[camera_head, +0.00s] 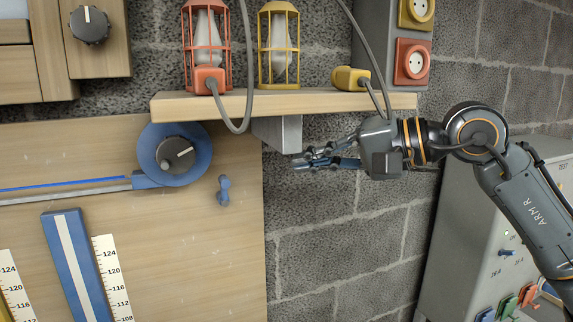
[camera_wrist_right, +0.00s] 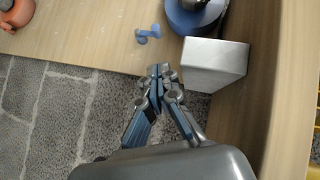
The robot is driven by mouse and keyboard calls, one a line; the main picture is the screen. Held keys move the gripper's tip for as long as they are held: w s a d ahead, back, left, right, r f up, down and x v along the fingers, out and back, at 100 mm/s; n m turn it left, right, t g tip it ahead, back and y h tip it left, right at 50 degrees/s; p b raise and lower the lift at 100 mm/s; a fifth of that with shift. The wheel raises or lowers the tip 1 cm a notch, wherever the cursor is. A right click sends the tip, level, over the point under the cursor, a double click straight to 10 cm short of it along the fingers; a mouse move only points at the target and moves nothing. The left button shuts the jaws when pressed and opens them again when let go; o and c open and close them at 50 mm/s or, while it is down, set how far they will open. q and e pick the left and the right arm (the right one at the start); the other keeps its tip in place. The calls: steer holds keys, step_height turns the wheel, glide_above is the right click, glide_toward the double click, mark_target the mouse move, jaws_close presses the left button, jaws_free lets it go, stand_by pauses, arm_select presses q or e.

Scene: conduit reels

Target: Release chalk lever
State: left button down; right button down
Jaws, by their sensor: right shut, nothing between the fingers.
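A blue round reel (camera_head: 175,154) with a dark knob (camera_head: 176,155) is mounted on the wooden board, with a blue line running left from it. A small blue lever-like piece (camera_head: 223,190) sits on the board, right of and below the reel. It also shows in the wrist view (camera_wrist_right: 148,35). I cannot tell for sure whether it is the chalk lever. My right gripper (camera_head: 299,163) is shut and empty, to the right of the small blue piece and apart from it. Its fingertips (camera_wrist_right: 159,72) meet in the wrist view. My left gripper is not in view.
A wooden shelf (camera_head: 330,103) with red and yellow caged lamps is above my right gripper. A grey metal block (camera_head: 278,133) hangs under the shelf close to the fingers. Cables drape over the shelf's edge. A grey cabinet (camera_head: 466,215) with switches stands at right.

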steer(key=shift+s+d+r, duration=0.1)
steer(key=shift+s+d, duration=0.05)
steer(key=shift+d, duration=0.05)
